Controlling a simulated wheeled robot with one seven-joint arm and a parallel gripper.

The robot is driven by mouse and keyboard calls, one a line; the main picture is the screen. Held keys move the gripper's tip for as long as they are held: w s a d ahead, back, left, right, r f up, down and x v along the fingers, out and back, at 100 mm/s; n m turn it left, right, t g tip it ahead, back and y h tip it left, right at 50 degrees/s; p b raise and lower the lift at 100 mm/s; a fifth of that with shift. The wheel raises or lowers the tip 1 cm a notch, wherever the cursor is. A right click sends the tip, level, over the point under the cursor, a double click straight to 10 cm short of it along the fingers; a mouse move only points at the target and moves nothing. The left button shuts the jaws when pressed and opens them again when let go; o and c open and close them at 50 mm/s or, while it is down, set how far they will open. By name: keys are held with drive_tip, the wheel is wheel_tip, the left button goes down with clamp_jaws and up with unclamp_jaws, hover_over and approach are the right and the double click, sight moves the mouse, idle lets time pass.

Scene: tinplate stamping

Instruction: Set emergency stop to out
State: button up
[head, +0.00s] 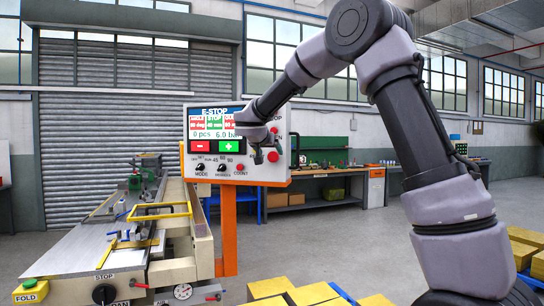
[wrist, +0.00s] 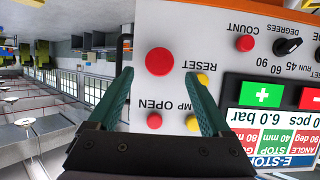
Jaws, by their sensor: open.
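The emergency stop looks to be the large red mushroom button (wrist: 160,61) at the panel's corner in the wrist view, where the panel appears upside down. It also shows in the head view as a red button (head: 273,156) low on the panel's right side. Whether it is pressed in or out I cannot tell. My gripper (wrist: 162,72) is open, with its green fingers on either side of the button in the picture; contact is not visible. In the head view my gripper (head: 265,153) is in front of the panel's right part. The panel screen (head: 214,124) reads E-STOP.
A yellow RESET button (wrist: 203,78) is close to one fingertip. A small red button (wrist: 154,121) and a yellow button (wrist: 193,123) lie between the fingers. The COUNT button (wrist: 246,43) is farther along. A folding machine (head: 110,240) stands left of the panel.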

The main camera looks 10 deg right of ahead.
sight(273, 155)
drive_tip(key=shift+x, duration=2.2)
